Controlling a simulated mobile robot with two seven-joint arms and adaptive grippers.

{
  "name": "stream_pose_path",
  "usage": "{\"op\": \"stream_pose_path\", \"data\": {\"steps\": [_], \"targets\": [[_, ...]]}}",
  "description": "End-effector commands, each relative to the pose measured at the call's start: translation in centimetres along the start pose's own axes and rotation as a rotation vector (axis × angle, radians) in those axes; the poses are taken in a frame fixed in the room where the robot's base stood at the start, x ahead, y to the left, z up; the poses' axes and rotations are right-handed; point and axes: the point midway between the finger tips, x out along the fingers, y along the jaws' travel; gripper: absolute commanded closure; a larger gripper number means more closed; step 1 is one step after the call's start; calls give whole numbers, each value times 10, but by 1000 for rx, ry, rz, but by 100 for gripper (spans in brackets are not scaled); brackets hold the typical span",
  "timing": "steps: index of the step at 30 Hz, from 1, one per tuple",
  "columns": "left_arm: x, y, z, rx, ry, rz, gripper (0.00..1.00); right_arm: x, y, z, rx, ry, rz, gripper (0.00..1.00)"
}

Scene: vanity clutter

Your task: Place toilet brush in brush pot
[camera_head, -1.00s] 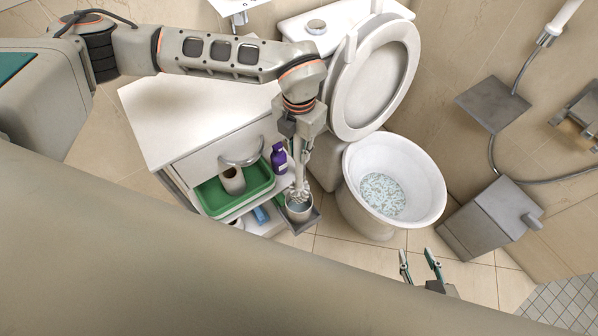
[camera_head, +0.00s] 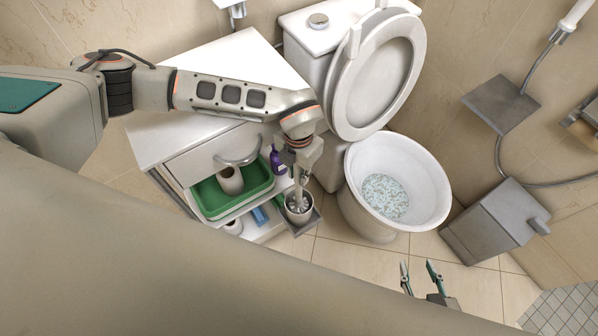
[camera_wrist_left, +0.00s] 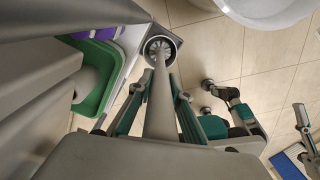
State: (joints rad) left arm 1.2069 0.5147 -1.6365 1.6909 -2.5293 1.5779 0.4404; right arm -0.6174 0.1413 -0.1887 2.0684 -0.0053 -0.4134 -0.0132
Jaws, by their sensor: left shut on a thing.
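The toilet brush (camera_wrist_left: 160,105) is grey, with a long handle held by my left gripper (camera_head: 300,178). In the left wrist view the gripper's fingers (camera_wrist_left: 158,108) are shut around the handle. The brush points down, and its bristle end shows inside the rim of the round brush pot (camera_head: 300,215). The pot also shows in the left wrist view (camera_wrist_left: 169,42), on a grey square holder. How deep the bristles sit is hard to tell. My right gripper (camera_head: 420,277) is open and empty, low at the right of the head view.
A white cabinet (camera_head: 215,85) with a green tray (camera_head: 211,199), a paper roll and a purple bottle (camera_head: 277,158) stands left of the pot. The toilet (camera_head: 415,160) with its raised lid is close on the right. A grey bin (camera_head: 487,228) stands further right.

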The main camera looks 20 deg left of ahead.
Motion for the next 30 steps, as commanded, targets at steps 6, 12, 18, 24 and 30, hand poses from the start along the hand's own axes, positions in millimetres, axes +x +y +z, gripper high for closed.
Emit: {"op": "stream_pose_path", "data": {"steps": [6,12,18,24,30], "targets": [[1,0,1,0,-2,0,100,0,1,-2,0,4,1,63],[7,0,1,-1,-1,1,100,1,1,-2,0,4,1,63],[11,0,0,0,-1,0,100,1,1,-1,1,3,1,63],[11,0,0,0,1,0,65,1,1,-1,1,2,1,63],[12,0,-1,0,1,0,65,1,0,0,0,2,0,63]]}}
